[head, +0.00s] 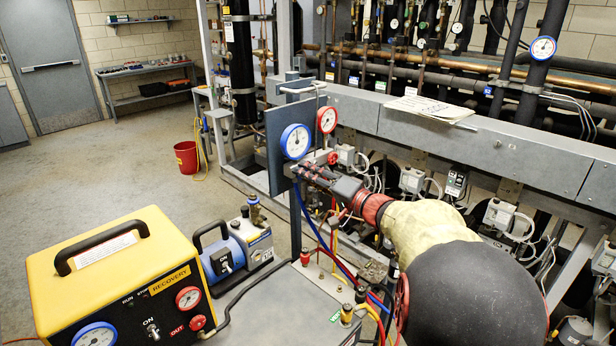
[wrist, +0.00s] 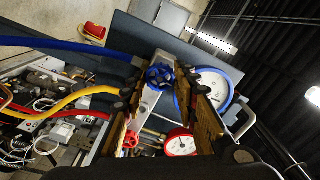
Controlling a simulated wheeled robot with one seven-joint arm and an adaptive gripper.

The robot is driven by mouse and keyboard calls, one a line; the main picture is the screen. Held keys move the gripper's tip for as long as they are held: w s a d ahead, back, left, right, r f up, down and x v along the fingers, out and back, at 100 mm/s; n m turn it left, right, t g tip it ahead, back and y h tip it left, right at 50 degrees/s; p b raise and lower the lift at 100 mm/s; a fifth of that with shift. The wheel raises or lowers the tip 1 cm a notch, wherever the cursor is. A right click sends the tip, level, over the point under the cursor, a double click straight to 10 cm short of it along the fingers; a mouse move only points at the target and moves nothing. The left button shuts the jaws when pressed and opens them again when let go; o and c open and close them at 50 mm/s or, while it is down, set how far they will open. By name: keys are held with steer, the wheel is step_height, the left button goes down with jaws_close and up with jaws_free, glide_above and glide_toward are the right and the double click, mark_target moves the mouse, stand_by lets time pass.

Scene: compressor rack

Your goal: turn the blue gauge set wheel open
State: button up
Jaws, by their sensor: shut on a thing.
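The gauge set has a blue-rimmed gauge (head: 296,141) and a red-rimmed gauge (head: 327,119) on a dark upright panel. In the wrist view the blue wheel (wrist: 160,77) sits between the fingertips of my gripper (wrist: 162,84), which is shut on it. In the head view my gripper (head: 303,172) reaches the set just below the blue gauge and hides the blue wheel. How far the blue wheel is turned cannot be told.
Blue, yellow and red hoses (wrist: 90,94) run from the set close by my fingers. A yellow recovery machine (head: 120,262) and a blue vacuum pump (head: 236,250) stand at the front left. The compressor rack (head: 450,130) fills the right. A red bucket (head: 187,157) stands on open floor.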

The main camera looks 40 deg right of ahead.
steer(key=o, duration=1.2)
steer(key=shift+c, duration=0.2)
steer(key=shift+s, duration=0.1)
steer(key=s+d, duration=0.1)
steer(key=s, duration=1)
steer(key=shift+s+d, duration=0.3)
steer(key=shift+s, duration=0.05)
steer(key=shift+f, duration=0.1)
